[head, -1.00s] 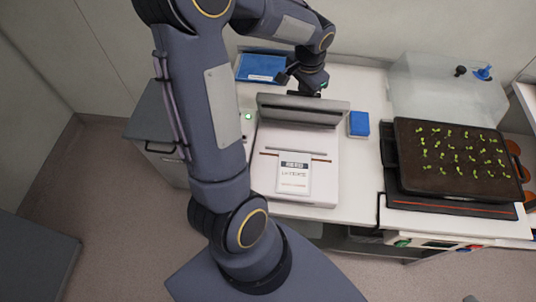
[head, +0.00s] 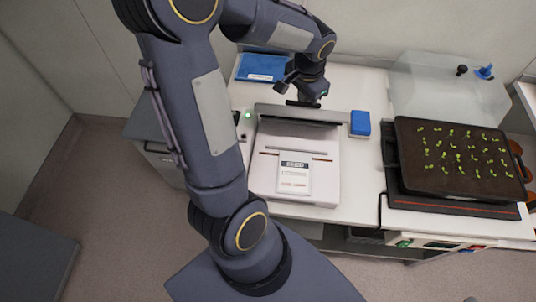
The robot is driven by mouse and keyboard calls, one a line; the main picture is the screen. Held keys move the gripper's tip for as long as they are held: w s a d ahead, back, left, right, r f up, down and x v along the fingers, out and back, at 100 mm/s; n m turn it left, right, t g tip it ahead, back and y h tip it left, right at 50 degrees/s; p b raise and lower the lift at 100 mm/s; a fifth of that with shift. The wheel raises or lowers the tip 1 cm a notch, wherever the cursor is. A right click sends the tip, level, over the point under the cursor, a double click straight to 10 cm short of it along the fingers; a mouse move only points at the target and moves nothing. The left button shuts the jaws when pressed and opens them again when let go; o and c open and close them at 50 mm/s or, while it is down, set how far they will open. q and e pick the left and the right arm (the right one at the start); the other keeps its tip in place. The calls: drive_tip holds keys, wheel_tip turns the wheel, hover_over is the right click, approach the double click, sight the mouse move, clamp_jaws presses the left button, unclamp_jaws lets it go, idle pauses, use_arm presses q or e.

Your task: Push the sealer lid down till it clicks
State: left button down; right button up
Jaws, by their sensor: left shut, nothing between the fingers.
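The sealer (head: 328,181) is a white box on the bench. Its grey lid (head: 310,115) is a bar across the back, tilted up, with a dark gap under its front edge. A white labelled packet (head: 294,174) lies on the sealer's front, below the dark slot. My left gripper (head: 303,101) is shut and empty, pointing down just behind the lid's top edge. I cannot tell whether its fingertips touch the lid. My right gripper does not show.
A blue block (head: 360,122) sits beside the lid's right end. A blue packet (head: 261,67) lies at the back left. A black tray of seedlings (head: 420,181) stands at the right, near a translucent cover (head: 440,85). A green light (head: 248,115) glows left of the sealer.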

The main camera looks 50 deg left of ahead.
use_arm(q)
drive_tip(key=shift+s+d+f+b, duration=0.3)
drive_tip(key=shift+s+d+b, duration=0.25)
drive_tip(key=shift+s, duration=0.1)
drive_tip(key=shift+f, duration=0.1)
